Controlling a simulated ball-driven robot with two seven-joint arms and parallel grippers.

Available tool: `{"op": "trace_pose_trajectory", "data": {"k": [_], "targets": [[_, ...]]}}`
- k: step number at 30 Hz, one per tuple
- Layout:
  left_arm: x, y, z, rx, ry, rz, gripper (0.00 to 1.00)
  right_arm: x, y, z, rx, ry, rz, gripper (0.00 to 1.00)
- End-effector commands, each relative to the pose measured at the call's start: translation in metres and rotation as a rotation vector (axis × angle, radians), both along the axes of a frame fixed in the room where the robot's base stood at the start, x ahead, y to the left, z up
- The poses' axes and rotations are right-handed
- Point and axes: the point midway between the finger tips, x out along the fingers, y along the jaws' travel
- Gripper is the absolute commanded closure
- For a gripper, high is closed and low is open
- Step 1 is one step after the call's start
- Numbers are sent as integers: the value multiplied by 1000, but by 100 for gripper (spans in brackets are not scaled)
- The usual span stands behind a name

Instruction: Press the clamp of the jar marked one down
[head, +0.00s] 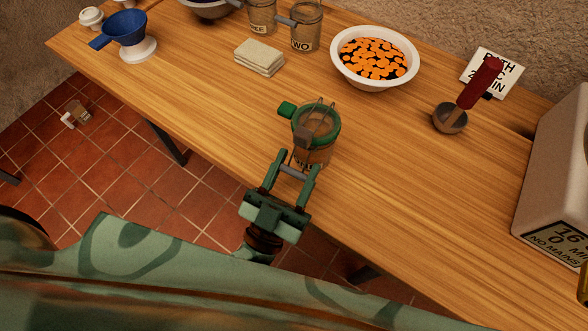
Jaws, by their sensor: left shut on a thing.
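The exact contact is too small to tell. My right gripper is out of view.
Behind stand a jar marked TWO (305,30), another jar (262,16), folded cloths (259,57) and a white bowl of orange slices (335,72). A blue funnel (127,27) is far left. A ladle (450,119), sign (480,72) and large pale box (560,150) are right.

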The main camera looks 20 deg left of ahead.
Motion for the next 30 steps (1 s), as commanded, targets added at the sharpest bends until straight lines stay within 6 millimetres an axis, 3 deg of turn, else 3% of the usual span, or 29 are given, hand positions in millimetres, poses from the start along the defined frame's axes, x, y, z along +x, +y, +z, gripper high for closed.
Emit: {"op": "trace_pose_trajectory", "data": {"k": [6,7,9,24,30], "targets": [[0,0,0,1,4,-1,78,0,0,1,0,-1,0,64],[0,0,0,1,4,-1,52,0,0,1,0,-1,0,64],[0,0,0,1,4,-1,33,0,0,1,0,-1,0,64],[-2,0,-1,2,5,-1,33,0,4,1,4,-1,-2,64],[-27,5,-17,3,10,-2,33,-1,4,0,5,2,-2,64]]}}
